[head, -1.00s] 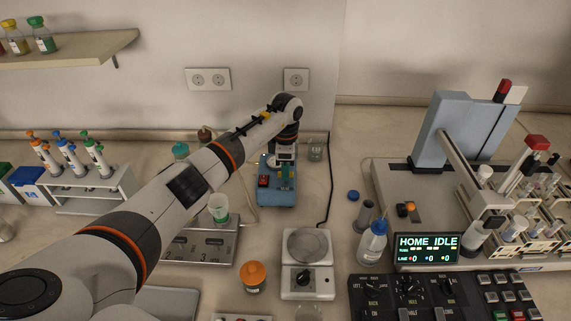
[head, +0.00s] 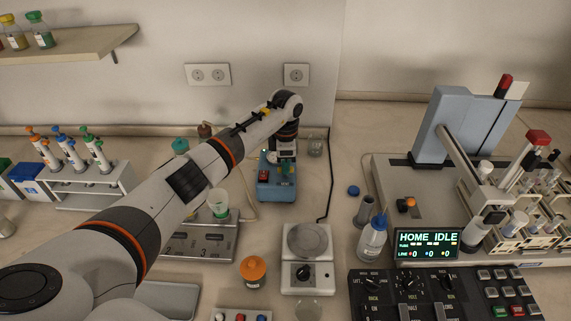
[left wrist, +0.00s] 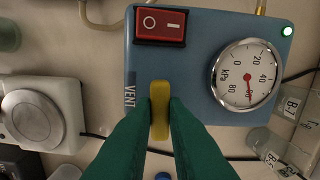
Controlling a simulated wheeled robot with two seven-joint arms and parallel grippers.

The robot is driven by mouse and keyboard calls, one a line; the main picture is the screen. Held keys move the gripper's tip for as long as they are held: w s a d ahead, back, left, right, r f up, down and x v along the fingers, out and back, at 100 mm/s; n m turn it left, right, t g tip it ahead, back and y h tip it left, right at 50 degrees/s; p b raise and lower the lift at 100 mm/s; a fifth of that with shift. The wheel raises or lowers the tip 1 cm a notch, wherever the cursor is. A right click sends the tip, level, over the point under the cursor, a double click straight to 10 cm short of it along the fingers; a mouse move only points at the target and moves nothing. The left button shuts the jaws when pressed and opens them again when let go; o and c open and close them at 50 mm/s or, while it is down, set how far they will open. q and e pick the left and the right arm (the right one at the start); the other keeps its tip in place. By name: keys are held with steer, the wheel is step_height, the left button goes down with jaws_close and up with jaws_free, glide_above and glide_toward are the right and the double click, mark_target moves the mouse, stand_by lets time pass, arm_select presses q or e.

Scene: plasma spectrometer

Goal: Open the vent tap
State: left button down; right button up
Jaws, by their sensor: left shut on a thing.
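The blue pump box (head: 276,192) stands near the back of the bench in the head view, partly hidden by my left arm. In the left wrist view the box (left wrist: 180,70) fills the middle, with a red rocker switch (left wrist: 161,25), a round kPa gauge (left wrist: 246,75) and a printed VENT label (left wrist: 129,96). The yellow vent tap handle (left wrist: 159,103) is beside that label. My left gripper (left wrist: 158,122), with green fingers, is shut on the handle, one finger on each side. It also shows over the box in the head view (head: 285,168). My right gripper is not in view.
A balance (head: 307,274) stands in front of the box, and an orange-capped jar (head: 253,271) is left of it. A clear beaker (head: 315,145) is right of the box. A black cable runs along the right.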

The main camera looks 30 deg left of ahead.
arm_select(q)
steer(key=n+b, duration=0.2)
steer(key=n, duration=0.2)
steer(key=shift+n, duration=0.4)
steer(key=n+b, duration=0.1)
steer(key=n, duration=0.7)
steer(key=shift+n, duration=0.4)
steer(key=shift+r+n, duration=0.1)
steer(key=shift+n, duration=1.7)
steer(key=c, duration=1.4)
jaws_free()
steer(key=shift+c, duration=0.2)
